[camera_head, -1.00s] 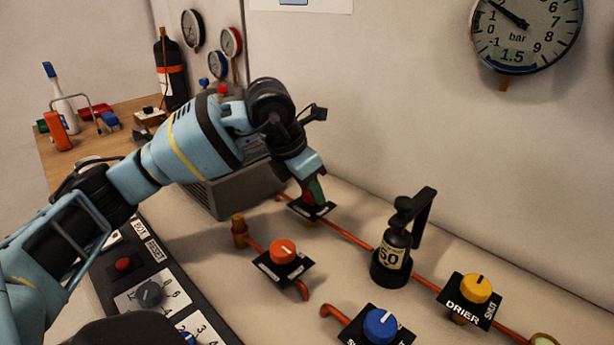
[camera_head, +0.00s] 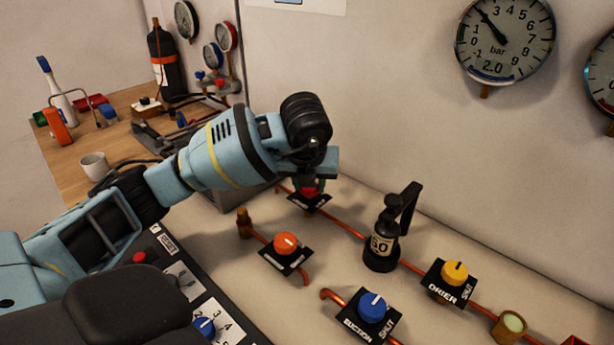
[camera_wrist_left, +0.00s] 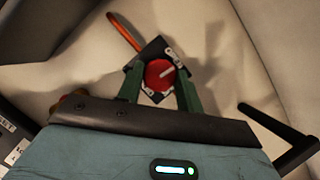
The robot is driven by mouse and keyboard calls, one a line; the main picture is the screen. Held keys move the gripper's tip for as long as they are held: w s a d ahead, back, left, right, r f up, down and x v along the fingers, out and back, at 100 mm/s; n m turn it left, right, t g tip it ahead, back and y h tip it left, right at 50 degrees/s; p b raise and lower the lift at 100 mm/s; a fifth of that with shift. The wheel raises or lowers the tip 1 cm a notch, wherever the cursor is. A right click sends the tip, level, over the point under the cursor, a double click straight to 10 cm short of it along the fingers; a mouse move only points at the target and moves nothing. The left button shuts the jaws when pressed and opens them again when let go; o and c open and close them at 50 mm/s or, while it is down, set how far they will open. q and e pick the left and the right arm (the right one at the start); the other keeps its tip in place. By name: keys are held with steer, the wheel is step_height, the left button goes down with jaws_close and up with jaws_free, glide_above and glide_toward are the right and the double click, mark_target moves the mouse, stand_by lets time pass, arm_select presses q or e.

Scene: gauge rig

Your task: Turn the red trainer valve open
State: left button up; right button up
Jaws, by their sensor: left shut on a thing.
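The red trainer valve (camera_head: 309,193) is a round red knob on a black plate, on a copper pipe near the back wall in the head view. In the left wrist view the red knob (camera_wrist_left: 159,74) shows a pale pointer line slanting up to the right. My left gripper (camera_wrist_left: 160,82) has its two green fingers on either side of the knob, shut on it. In the head view my left gripper (camera_head: 312,180) is over the valve and its wrist partly hides the knob. My right gripper is not in view.
An orange knob (camera_head: 286,243), a blue knob (camera_head: 372,307) and a yellow knob (camera_head: 455,273) stand on nearby plates.

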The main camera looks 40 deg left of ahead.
arm_select(q)
steer(key=shift+r+n+p, duration=0.15)
steer(key=shift+n+p, duration=0.15)
steer(key=shift+n, duration=0.6)
steer(key=o, duration=0.9)
steer(key=shift+o, duration=0.5)
steer(key=p+v, duration=0.1)
steer(key=v, duration=0.6)
steer(key=shift+d+r, duration=0.25)
steer(key=shift+r, duration=0.05)
